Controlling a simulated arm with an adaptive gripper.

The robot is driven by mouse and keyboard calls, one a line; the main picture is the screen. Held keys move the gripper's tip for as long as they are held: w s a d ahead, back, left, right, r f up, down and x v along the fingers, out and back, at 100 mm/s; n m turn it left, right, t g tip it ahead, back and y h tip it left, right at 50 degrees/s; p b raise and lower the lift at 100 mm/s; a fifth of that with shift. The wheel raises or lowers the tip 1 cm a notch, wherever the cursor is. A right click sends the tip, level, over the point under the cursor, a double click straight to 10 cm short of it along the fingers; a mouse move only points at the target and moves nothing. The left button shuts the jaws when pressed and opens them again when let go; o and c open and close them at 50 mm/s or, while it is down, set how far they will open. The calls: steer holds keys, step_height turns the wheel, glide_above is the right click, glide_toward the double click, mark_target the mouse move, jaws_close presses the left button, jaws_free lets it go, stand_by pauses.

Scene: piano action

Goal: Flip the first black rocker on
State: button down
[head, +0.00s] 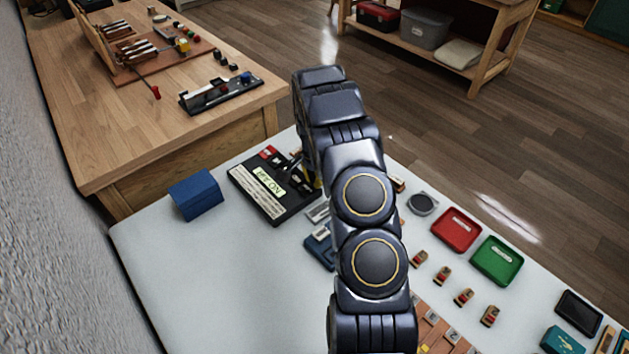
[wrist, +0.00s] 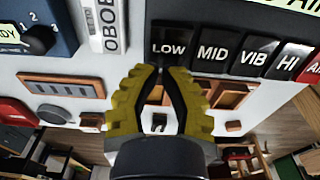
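The black switch panel (head: 243,180) stands on the pale table in the head view, with a lit label and a red rocker (head: 268,153) at its far end. In the wrist view its row runs from a black rocker marked LOW (wrist: 170,47) through MID (wrist: 212,52), VIB (wrist: 253,57) and HI (wrist: 287,66) to a red one at the right edge. My yellow-fingered gripper (wrist: 164,70) has its tips at the lower edge of LOW; contact is unclear. The tips are close together with a narrow gap. In the head view my arm hides most of the gripper and the near rockers.
A blue box (head: 195,194) sits left of the panel. A blue unit with a dial (wrist: 40,38) and an OBOE plate (wrist: 105,28) lie beside it in the wrist view. Red (head: 457,231) and green (head: 497,261) trays are right of my arm. The table's left front is clear.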

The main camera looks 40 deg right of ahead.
steer(key=shift+r, duration=0.3)
step_height(320, 180, up, 14)
steer(key=d, duration=0.2)
stand_by(0.4)
steer(key=shift+f, duration=0.1)
stand_by(0.3)
